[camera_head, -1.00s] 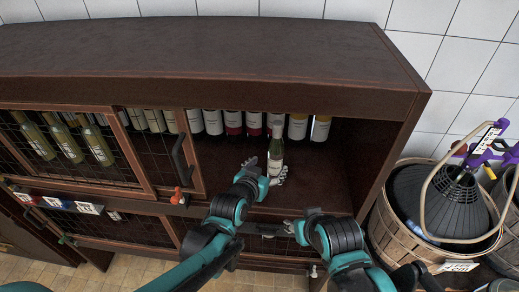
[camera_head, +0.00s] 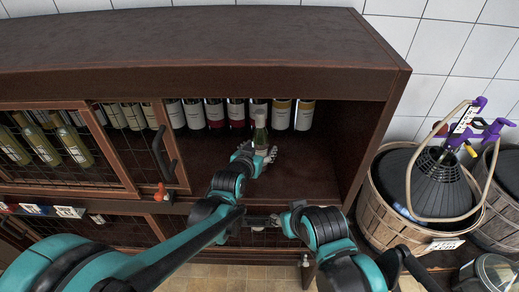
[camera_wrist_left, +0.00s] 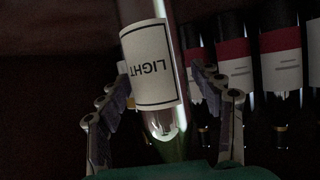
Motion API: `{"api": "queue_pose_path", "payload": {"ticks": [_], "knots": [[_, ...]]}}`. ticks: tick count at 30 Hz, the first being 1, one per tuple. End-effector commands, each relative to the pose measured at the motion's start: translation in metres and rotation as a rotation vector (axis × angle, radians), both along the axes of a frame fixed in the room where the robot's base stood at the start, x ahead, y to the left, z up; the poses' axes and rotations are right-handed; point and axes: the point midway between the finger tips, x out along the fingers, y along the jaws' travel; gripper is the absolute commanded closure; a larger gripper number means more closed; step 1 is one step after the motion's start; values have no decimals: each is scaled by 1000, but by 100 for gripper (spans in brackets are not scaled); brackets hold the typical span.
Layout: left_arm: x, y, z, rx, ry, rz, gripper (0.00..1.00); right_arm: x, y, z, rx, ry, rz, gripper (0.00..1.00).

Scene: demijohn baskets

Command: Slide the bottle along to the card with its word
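The bottle (camera_head: 260,134) stands upright on the open cabinet shelf (camera_head: 307,165), in front of a row of other bottles. In the left wrist view the bottle (camera_wrist_left: 150,65) shows upside down, with a white label reading LIGHT. My left gripper (camera_head: 256,158) is at the bottle, its fingers on either side. In the left wrist view the fingers (camera_wrist_left: 160,95) are spread around it; a gap shows at the right finger, and contact at the left one is unclear. I cannot make out a card on the shelf.
Several bottles (camera_head: 236,113) line the back of the shelf. A mesh door (camera_head: 60,150) with a black handle (camera_head: 163,155) closes the left side. Small tags (camera_head: 68,211) hang at lower left. A basketed demijohn (camera_head: 432,190) stands right of the cabinet. Bare shelf lies right of the bottle.

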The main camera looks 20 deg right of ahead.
Motion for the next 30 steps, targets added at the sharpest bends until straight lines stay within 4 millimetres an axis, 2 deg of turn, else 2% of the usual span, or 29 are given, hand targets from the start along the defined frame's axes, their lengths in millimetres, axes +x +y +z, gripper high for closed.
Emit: {"api": "queue_pose_path", "payload": {"ticks": [1,6,30], "knots": [[0,0,0,0,0,0,55,0,0,0,0,0,0,58],[0,0,0,0,0,0,100,0,0,0,0,0,0,58],[5,18,0,0,0,2,100,0,0,-1,0,0,0,58]]}}
